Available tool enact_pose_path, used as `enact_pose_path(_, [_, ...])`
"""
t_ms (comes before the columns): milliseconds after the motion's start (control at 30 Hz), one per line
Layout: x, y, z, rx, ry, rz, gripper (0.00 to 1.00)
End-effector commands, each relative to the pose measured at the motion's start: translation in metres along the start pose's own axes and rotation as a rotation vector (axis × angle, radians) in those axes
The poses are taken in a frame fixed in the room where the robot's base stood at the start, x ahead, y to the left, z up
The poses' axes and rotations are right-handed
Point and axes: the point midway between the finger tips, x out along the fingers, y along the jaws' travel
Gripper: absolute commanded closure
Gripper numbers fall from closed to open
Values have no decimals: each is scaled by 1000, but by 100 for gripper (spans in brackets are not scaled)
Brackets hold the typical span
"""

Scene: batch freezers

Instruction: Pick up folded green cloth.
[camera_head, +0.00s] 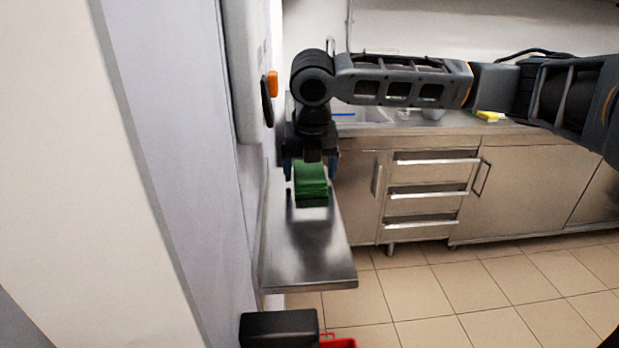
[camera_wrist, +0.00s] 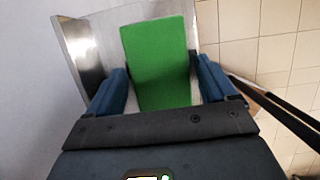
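The folded green cloth (camera_head: 311,181) is a thick stacked block on a narrow steel shelf (camera_head: 310,258) in the head view. My gripper (camera_head: 312,172) points down directly over it. In the wrist view the green cloth (camera_wrist: 158,62) lies between the two blue fingers of my gripper (camera_wrist: 163,92), with a gap at the left finger and a smaller one at the right. The fingers are apart and open. The head view does not clearly show how far the fingertips reach down beside the cloth.
A white machine wall (camera_head: 245,70) with an orange knob (camera_head: 272,84) stands close on the left. A steel counter with drawers (camera_head: 432,190) is behind, with a yellow sponge (camera_head: 487,116) on it. A black box (camera_head: 279,328) and a red item (camera_head: 338,342) are below the shelf. The shelf front is bare.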

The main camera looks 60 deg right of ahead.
Motion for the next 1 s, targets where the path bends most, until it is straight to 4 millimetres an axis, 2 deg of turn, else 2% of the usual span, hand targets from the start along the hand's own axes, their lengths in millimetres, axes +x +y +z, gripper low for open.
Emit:
enact_pose_path(67, [0,0,0,0,0,0,23])
enact_pose_path(433, [0,0,0,0,0,0,58])
enact_pose_path(767, [-3,0,1,0,-1,0,58])
enact_pose_path(867, [-10,0,4,0,-2,1,58])
enact_pose_path(1000, [-28,0,10,1,-3,1,58])
